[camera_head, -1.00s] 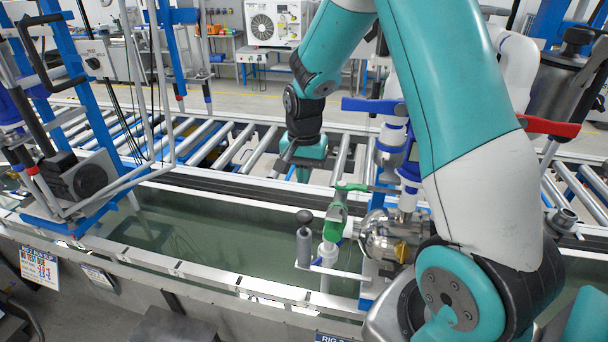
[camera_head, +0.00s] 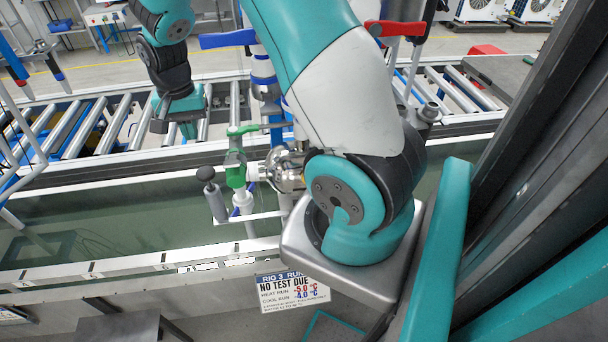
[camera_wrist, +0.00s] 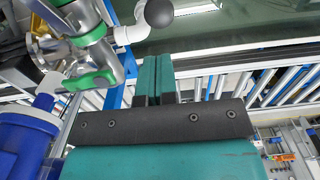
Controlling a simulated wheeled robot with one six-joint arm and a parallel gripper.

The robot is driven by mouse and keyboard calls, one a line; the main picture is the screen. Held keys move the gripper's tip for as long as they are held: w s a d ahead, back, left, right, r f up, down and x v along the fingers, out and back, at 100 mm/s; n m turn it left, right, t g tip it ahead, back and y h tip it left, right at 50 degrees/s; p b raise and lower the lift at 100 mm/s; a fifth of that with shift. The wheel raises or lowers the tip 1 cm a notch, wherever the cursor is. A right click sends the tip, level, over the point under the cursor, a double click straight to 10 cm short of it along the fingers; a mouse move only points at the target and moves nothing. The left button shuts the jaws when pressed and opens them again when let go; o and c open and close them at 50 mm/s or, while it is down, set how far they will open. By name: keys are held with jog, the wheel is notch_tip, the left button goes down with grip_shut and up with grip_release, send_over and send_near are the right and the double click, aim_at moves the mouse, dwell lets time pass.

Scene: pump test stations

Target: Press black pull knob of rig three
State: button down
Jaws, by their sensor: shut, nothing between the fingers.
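In the wrist view a dark round knob (camera_wrist: 159,12) shows at the top edge, just beyond the fingertips. My gripper (camera_head: 188,130) is farther back than the knob and slightly left of it, over the roller conveyor, and apart from it. In the wrist view my gripper (camera_wrist: 160,58) has its two teal fingers together with nothing between them. The rig three sign (camera_head: 290,291) hangs on the trough's front.
A green-handled valve (camera_head: 236,176) and a metal pump body (camera_head: 283,170) stand right of the knob. Blue (camera_head: 228,40) and red (camera_head: 394,29) lever handles rise behind. The water trough (camera_head: 110,220) is open left of the knob.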

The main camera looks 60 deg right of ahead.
aim_at(205, 171)
notch_tip(205, 171, up, 4)
jog(key=m+b, duration=0.1)
jog(key=m, duration=1.7)
jog(key=shift+s, duration=0.15)
jog(key=shift+f, duration=0.1)
notch_tip(205, 171, down, 14)
jog(key=p, duration=0.4)
jog(key=shift+p, duration=0.4)
